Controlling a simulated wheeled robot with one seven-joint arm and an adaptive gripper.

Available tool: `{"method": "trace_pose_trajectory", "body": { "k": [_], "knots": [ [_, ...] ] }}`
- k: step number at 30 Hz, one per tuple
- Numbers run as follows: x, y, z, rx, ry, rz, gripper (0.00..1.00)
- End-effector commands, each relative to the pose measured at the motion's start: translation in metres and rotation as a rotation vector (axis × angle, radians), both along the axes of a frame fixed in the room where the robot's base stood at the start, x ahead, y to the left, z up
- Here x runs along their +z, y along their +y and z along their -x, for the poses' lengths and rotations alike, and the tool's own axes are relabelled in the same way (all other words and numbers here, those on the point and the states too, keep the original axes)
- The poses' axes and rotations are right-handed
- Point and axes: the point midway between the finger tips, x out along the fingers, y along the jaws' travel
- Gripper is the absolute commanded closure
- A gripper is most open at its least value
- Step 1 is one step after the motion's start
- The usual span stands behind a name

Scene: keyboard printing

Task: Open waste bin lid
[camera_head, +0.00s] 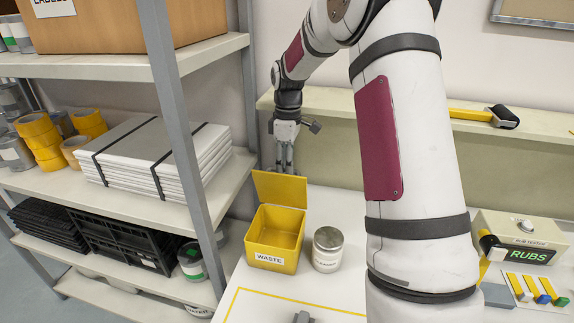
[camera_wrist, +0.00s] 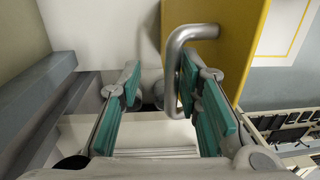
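The yellow waste bin (camera_head: 272,262) stands on the white table, with a WASTE label on its front. Its lid (camera_head: 280,188) is raised, standing up at the back edge, and the empty-looking inside shows. My gripper (camera_head: 284,165) is just behind and above the lid, pointing down. In the wrist view, the lid (camera_wrist: 232,50) fills the upper right, with a bent metal handle (camera_wrist: 172,75) on it. My gripper's teal-padded fingers (camera_wrist: 155,90) are spread apart. The handle lies by the right finger, on the inner side; I cannot tell whether they touch.
A metal can (camera_head: 327,250) stands right of the bin. A shelf unit (camera_head: 190,130) with paper stacks and tape rolls is close on the left. A ledge (camera_head: 335,125) runs behind. The RUBS tester box (camera_head: 515,240) is at the right.

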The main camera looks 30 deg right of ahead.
Motion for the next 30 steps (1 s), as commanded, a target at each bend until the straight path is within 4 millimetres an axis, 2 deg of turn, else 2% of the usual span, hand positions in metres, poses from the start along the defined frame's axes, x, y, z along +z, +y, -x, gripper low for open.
{"method": "trace_pose_trajectory", "body": {
  "k": [4,7,15,21,25,30],
  "knots": [
    [0.004,0.0,-0.001,-0.001,-0.002,0.001,0.69],
    [0.015,-0.001,-0.002,-0.001,-0.004,0.001,0.69],
    [0.069,-0.004,-0.005,-0.001,-0.006,0.002,0.69],
    [0.102,-0.005,-0.006,0.0,-0.003,0.001,0.69],
    [0.114,-0.006,-0.006,0.0,-0.001,0.001,0.69],
    [0.12,-0.006,-0.007,0.0,-0.001,0.001,0.69]
  ]
}}
